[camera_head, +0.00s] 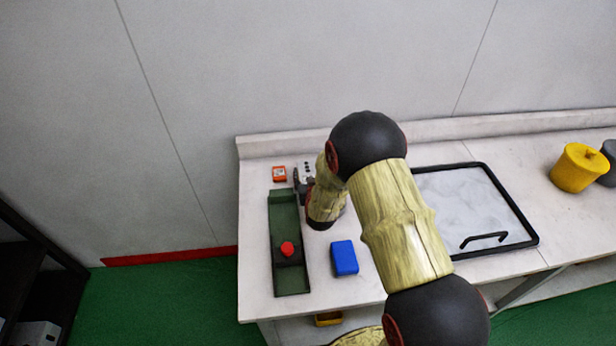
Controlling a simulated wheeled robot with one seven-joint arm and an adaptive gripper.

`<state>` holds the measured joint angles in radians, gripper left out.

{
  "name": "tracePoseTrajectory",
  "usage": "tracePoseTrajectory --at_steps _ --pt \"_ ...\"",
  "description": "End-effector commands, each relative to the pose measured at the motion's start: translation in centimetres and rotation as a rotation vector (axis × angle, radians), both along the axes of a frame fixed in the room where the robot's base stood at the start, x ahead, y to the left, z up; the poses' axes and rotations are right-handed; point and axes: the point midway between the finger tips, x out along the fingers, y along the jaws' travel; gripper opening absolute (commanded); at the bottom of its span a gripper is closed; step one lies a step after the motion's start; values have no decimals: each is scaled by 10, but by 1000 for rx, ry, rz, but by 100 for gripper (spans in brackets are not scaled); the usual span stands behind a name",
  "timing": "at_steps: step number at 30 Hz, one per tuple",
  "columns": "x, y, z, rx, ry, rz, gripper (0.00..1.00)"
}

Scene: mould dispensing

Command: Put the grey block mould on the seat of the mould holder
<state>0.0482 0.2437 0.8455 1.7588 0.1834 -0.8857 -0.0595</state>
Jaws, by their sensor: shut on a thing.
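My gripper (299,184) is a small dark shape at the end of my arm, by the far end of a long dark green holder. It is partly hidden by my wrist and is shut on what looks like the grey block mould (308,168), a small pale grey piece with dark spots. I cannot tell whether the mould touches anything beneath it. The green holder (291,222), which I take for the mould holder, lies lengthwise on the left of the bench, with a red knob (287,249) on a dark part near its front end.
A blue block (344,257) lies right of the holder, and a small orange-red block (279,174) beyond its far end. A black-rimmed tray (533,240) with a handle is at right. A yellow pot (580,168) stands farther right. My arm hides the bench middle.

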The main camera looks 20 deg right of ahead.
Motion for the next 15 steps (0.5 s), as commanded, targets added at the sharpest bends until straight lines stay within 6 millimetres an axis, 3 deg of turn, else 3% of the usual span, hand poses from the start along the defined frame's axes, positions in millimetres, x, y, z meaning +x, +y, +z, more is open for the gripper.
tracePoseTrajectory --at_steps 10,11,15 --pt "2 0 0 -1 -7 0 0" --pt "0 0 -1 0 -1 0 51" --pt "0 0 -1 0 -1 0 57"
